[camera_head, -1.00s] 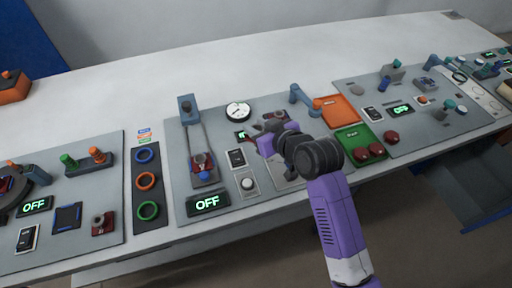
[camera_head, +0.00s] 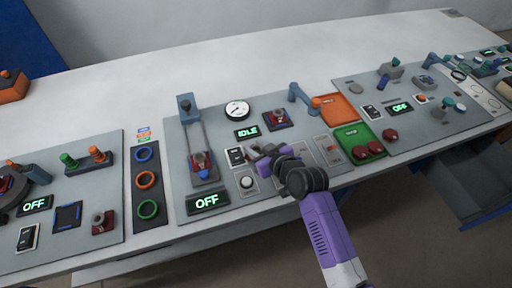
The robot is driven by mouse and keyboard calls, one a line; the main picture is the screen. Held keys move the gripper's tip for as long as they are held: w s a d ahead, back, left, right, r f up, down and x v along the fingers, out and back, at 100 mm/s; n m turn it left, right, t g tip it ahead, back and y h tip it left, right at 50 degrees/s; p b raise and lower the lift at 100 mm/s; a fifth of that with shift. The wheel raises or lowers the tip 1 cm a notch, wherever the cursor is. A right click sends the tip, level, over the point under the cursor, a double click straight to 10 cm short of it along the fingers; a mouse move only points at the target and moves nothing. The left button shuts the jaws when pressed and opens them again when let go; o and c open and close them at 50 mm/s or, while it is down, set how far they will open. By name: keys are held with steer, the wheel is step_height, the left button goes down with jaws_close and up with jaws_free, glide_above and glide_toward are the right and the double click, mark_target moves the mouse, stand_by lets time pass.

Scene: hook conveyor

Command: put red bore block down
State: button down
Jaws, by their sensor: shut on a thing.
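My purple gripper (camera_head: 260,152) is low over the middle panel, just right of a white switch. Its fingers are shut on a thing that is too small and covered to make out. A red block with a grey round top (camera_head: 277,118) sits on a dark square pad, behind and right of the gripper and apart from it. Another red block (camera_head: 200,160) sits at the front end of the rail track, with a blue part in front. A third red block with a grey top (camera_head: 103,222) stands on the left panel. I cannot tell which is the task's block.
A display reading IDLE (camera_head: 247,132) and a round gauge (camera_head: 237,109) lie behind the gripper. An orange tray (camera_head: 340,107) and a green tray (camera_head: 350,133) with red round pieces lie right. A blue arm (camera_head: 299,94) stands near them.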

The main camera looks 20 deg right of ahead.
steer(key=c, duration=1.5)
jaws_free()
steer(key=shift+f, duration=0.2)
steer(key=o, duration=0.5)
steer(key=shift+c, duration=0.2)
steer(key=shift+r, duration=0.1)
steer(key=shift+r, duration=0.15)
steer(key=b+v, duration=0.1)
steer(key=v, duration=1.1)
